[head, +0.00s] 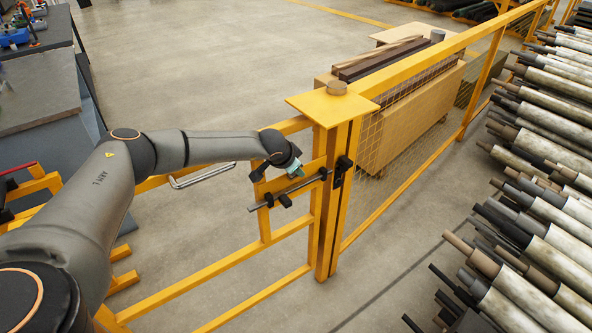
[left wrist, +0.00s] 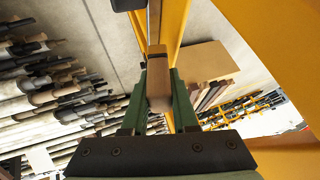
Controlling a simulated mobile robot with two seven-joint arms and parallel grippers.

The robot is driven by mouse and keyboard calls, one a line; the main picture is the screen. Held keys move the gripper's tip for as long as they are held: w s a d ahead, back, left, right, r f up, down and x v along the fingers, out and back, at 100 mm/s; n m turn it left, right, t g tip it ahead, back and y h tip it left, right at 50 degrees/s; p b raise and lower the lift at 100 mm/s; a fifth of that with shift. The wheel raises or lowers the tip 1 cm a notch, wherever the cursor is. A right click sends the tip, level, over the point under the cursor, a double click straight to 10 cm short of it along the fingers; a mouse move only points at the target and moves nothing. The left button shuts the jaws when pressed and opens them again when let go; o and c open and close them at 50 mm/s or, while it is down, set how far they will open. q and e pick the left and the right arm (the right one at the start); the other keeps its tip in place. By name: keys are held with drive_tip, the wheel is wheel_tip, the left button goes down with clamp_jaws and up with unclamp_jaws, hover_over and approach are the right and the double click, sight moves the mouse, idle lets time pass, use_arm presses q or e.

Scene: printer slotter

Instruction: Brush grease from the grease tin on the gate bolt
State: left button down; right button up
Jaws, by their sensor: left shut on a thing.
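My left gripper (head: 291,167) is at the yellow gate, just above the gate bolt (head: 290,191), a dark rod lying across the gate through black brackets. In the left wrist view the green fingers (left wrist: 159,88) are shut on a brown, block-like thing, seemingly the brush (left wrist: 158,68). Its bristles cannot be made out, and I cannot tell whether it touches the bolt. My right gripper is not in view.
The yellow post (head: 333,200) with a black latch part (head: 342,170) stands right of the bolt. A mesh fence (head: 410,130) runs back from it, with a wooden crate (head: 425,105) behind. Rollers (head: 540,190) are stacked at right. A grey bench (head: 40,95) stands at left.

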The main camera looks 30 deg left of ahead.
use_arm(q)
drive_tip(key=shift+r, duration=0.2)
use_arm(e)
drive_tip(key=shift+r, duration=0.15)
use_arm(q)
wheel_tip(320, 180, up, 3)
drive_tip(key=p, duration=0.2)
drive_tip(key=shift+r+p, duration=0.1)
drive_tip(key=shift+p, duration=0.2)
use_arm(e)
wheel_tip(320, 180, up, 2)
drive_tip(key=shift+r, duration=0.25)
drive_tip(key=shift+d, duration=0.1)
use_arm(q)
drive_tip(key=shift+w+f+b, duration=0.1)
drive_tip(key=shift+f+b, duration=0.6)
drive_tip(key=shift+f, duration=0.05)
drive_tip(key=shift+a+f, duration=0.1)
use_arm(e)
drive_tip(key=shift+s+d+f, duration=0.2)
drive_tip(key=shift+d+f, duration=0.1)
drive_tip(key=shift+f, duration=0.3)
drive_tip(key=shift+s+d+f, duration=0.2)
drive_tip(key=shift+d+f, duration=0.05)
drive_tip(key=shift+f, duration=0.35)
